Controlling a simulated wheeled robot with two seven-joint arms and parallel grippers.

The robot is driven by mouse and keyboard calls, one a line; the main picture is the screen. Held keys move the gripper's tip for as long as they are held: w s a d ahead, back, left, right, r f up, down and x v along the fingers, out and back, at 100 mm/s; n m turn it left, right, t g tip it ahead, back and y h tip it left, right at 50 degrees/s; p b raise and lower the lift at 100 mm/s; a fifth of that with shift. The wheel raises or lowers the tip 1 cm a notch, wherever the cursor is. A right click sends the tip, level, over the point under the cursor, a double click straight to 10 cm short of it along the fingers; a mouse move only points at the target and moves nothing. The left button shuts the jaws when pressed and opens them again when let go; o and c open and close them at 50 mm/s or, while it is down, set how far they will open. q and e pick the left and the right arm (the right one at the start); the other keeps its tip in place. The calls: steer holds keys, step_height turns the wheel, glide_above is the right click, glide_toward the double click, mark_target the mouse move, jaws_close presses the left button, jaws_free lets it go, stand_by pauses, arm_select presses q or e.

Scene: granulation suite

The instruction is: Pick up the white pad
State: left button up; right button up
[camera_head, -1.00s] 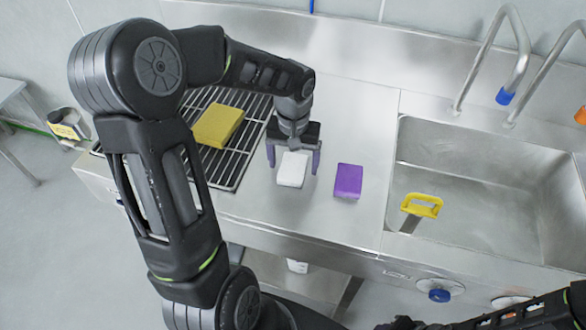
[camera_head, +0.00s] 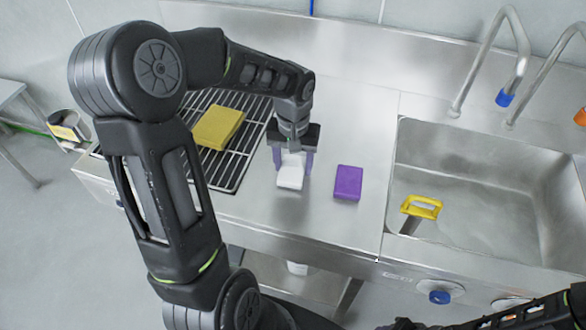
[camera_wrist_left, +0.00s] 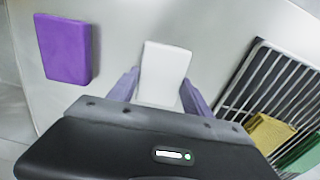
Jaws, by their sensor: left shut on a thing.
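The white pad (camera_head: 291,172) lies on the steel counter between the drain rack and a purple pad. My left gripper (camera_head: 292,164) comes down over it, with one finger on each side, shut on the pad. In the left wrist view the white pad (camera_wrist_left: 162,75) stands between the two purple-grey fingers (camera_wrist_left: 158,98), its near end hidden behind the gripper body. I cannot tell whether the pad is clear of the counter. My right gripper is not clearly shown; only part of my right arm is at the lower right.
The purple pad (camera_head: 348,183) lies just right of the gripper. A yellow sponge (camera_head: 218,127) rests on the wire rack (camera_head: 240,165) to the left. The sink (camera_head: 480,205) holds a yellow-handled tool (camera_head: 422,207). Bare counter (camera_head: 345,125) lies behind the purple pad.

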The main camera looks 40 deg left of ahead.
mark_target(293, 166)
arm_select(q)
step_height(293, 166, up, 10)
steer(key=b, duration=0.1)
stand_by(0.4)
stand_by(0.4)
